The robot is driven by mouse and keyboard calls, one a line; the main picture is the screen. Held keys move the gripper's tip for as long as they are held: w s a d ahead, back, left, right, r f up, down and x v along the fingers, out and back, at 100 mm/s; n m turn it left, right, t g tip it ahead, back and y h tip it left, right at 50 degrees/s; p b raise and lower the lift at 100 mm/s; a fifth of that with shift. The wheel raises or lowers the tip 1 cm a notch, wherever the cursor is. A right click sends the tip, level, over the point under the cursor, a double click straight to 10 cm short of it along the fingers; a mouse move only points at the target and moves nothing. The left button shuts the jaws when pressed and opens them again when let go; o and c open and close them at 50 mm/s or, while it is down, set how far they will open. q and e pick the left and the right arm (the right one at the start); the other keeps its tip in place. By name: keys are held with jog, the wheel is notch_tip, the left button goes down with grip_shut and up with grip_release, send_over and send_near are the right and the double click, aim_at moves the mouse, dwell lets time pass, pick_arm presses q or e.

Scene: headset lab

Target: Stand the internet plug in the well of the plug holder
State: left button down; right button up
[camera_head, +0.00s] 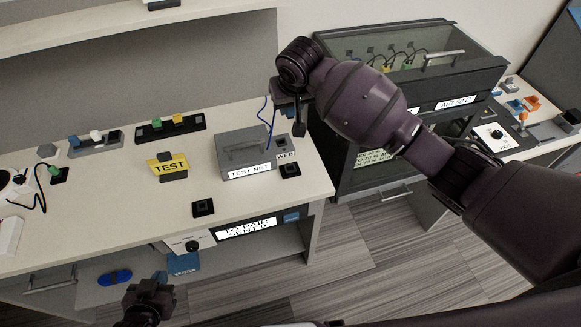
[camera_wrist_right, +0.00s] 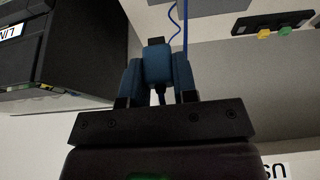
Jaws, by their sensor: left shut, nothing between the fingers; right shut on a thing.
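The internet plug (camera_wrist_right: 157,63) is a small blue-grey block in the right wrist view, with a thin blue cable (camera_wrist_right: 172,14) running from it. My right gripper (camera_wrist_right: 158,75) is shut on it, one finger on each side. In the head view my right gripper (camera_head: 298,127) is above the back right of the bench, near the TEST NET box (camera_head: 232,146); the plug itself is not clear there. Small black square blocks with recesses stand at the front (camera_head: 203,208) and right (camera_head: 289,171) of the bench; I cannot tell which is the plug holder. My left gripper (camera_head: 148,297) is shut and empty, in front of the bench.
A yellow TEST sign (camera_head: 168,166) stands left of the box, with a black strip of coloured blocks (camera_head: 171,128) behind it. A dark glass-topped cabinet (camera_head: 400,55) is at the right, beneath my right arm. Bare bench lies around the front black block.

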jog(key=shift+f, duration=0.45)
jog(key=shift+f+b, duration=0.3)
jog(key=shift+f, duration=0.75)
notch_tip(320, 180, down, 11)
jog(key=b, duration=0.3)
dwell(0.8)
